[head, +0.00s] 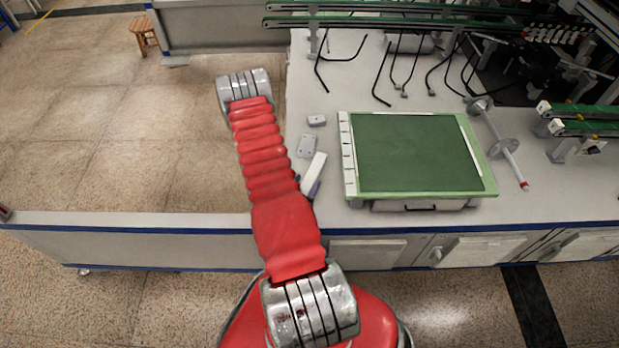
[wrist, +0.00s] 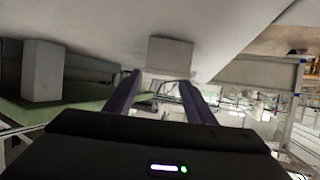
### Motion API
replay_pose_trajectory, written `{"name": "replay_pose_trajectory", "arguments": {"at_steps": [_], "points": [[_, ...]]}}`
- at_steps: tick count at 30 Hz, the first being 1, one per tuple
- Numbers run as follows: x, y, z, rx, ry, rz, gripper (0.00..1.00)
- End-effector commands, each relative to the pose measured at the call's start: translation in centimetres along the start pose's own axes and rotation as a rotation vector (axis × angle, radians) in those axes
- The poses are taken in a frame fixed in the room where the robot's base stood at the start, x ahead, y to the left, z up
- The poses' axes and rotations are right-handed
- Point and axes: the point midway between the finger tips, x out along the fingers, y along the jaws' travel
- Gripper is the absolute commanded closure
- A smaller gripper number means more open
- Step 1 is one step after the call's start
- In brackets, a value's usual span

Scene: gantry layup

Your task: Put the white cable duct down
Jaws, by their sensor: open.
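The white cable duct (head: 316,170) shows in the head view as a short pale bar. It is slanted over the worktop, left of the green mat. I cannot tell whether it touches the worktop. My gripper (head: 314,190) shows there only as a bit of purple at the duct's near end, mostly hidden by my red arm. In the wrist view its two purple fingers (wrist: 160,78) stand apart, open. A pale block (wrist: 170,52) shows by the fingertips; I cannot tell whether it is the duct. The wrist picture seems upside down, with the pale worktop at the top.
A green cutting mat (head: 410,152) lies right of the duct. Two small grey boxes, a nearer one (head: 306,146) and a farther one (head: 317,120), sit just beyond the duct. A spindle with discs (head: 497,130) is right of the mat. Black cables (head: 384,75) hang at the back.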

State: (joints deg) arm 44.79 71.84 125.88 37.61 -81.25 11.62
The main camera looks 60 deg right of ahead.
Motion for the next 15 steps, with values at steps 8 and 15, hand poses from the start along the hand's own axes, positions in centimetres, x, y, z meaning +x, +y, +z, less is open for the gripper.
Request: {"name": "replay_pose_trajectory", "arguments": {"at_steps": [8, 15], "points": [[-4.5, -0.1, 0.0, -0.003, -0.001, -0.003, 0.50], [-7.3, -0.1, 0.0, -0.001, -0.001, -0.003, 0.50]]}}
